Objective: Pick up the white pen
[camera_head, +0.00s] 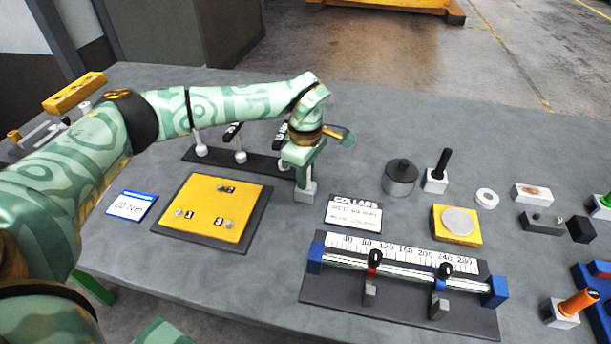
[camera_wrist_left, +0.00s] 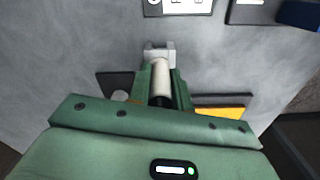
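The white pen (camera_wrist_left: 160,75) stands between the fingers of my left gripper (camera_wrist_left: 162,85) in the left wrist view, with a dark part nearer the camera. Its pale grey holder block (camera_wrist_left: 160,51) is just beyond the fingertips. In the head view my left gripper (camera_head: 304,172) points down over this holder block (camera_head: 305,192), and its fingers hide the pen. The fingers flank the pen closely; I cannot tell whether they press on it. The pen appears to be in its block. My right gripper is not in view.
A black pen in a block (camera_head: 437,172), a dark cylindrical weight (camera_head: 400,177) and an orange pen (camera_head: 577,302) stand to the right. A ruled rail (camera_head: 400,270) and a yellow board (camera_head: 208,207) lie nearer. A dark rack (camera_head: 225,160) is left of the gripper.

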